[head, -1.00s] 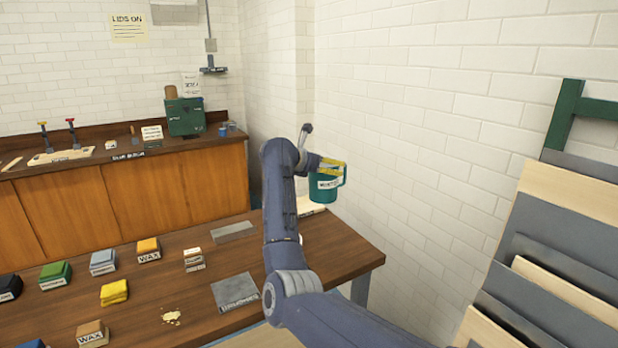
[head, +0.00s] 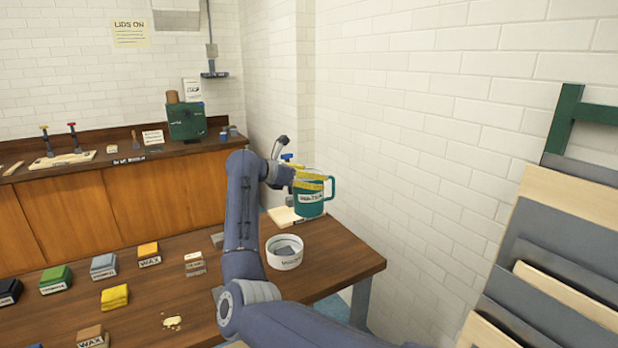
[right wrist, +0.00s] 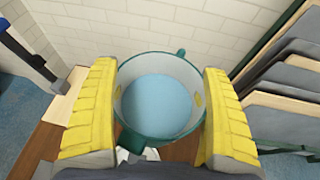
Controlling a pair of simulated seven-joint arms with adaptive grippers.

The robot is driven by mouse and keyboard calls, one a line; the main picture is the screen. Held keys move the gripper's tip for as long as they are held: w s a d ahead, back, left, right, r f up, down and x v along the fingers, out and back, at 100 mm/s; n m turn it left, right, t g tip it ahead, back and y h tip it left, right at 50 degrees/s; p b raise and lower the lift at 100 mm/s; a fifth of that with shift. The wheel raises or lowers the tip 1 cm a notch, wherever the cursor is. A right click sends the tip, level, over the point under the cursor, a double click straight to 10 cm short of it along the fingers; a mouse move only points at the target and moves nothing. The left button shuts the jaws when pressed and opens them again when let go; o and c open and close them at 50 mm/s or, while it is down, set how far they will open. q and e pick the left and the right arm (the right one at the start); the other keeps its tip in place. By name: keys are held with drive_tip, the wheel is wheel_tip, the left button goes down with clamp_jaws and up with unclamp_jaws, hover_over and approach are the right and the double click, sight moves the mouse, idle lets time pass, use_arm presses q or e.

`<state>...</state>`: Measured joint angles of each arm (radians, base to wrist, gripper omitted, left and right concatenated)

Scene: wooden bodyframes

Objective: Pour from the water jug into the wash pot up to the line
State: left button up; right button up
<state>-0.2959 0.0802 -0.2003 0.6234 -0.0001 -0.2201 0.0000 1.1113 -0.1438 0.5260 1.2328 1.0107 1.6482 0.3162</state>
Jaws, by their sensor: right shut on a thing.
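The teal water jug (head: 313,203) has a white label and a handle on its right. My right gripper (head: 308,180) is shut on it, with yellow fingers on both sides, and holds it upright above the right part of the table. In the right wrist view the jug (right wrist: 160,142) shows pale blue water inside, between the yellow fingers (right wrist: 160,105). The white wash pot (head: 285,262) stands on the table, below and left of the jug. It has a dark label and something grey inside; I cannot make out a line. My left gripper is not in view.
A pale board (head: 283,218) lies at the table's back right edge, behind the pot. A rack of panels (head: 560,240) stands at right, near the brick wall.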

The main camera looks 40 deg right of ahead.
sight(294, 193)
drive_tip(key=shift+f+n+h, duration=0.5)
drive_tip(key=shift+f+h, duration=0.3)
drive_tip(key=shift+h, duration=0.7)
idle(0.5)
drive_tip(key=shift+w+a+f+n+h, duration=0.15)
drive_tip(key=shift+f+n+h, duration=0.25)
drive_tip(key=shift+f+h, duration=0.5)
idle(0.9)
drive_tip(key=shift+w+a+r+n+h, duration=0.1)
drive_tip(key=shift+a+r+n+h, duration=0.15)
drive_tip(key=shift+h, duration=0.4)
drive_tip(key=shift+w+a+n+h, duration=0.1)
drive_tip(key=shift+a+n+h, duration=0.2)
drive_tip(key=shift+h, duration=0.4)
drive_tip(key=shift+a+r+n+h, duration=0.15)
drive_tip(key=shift+n+h, duration=0.2)
drive_tip(key=shift+h, duration=0.3)
drive_tip(key=shift+w+a+n+t+h, duration=0.2)
drive_tip(key=shift+a+n+t+h, duration=0.3)
drive_tip(key=shift+n+t+h, duration=0.35)
drive_tip(key=shift+w+a+n+t+h, duration=0.2)
drive_tip(key=shift+a+n+t+h, duration=0.35)
drive_tip(key=shift+n+h, duration=0.5)
idle(0.3)
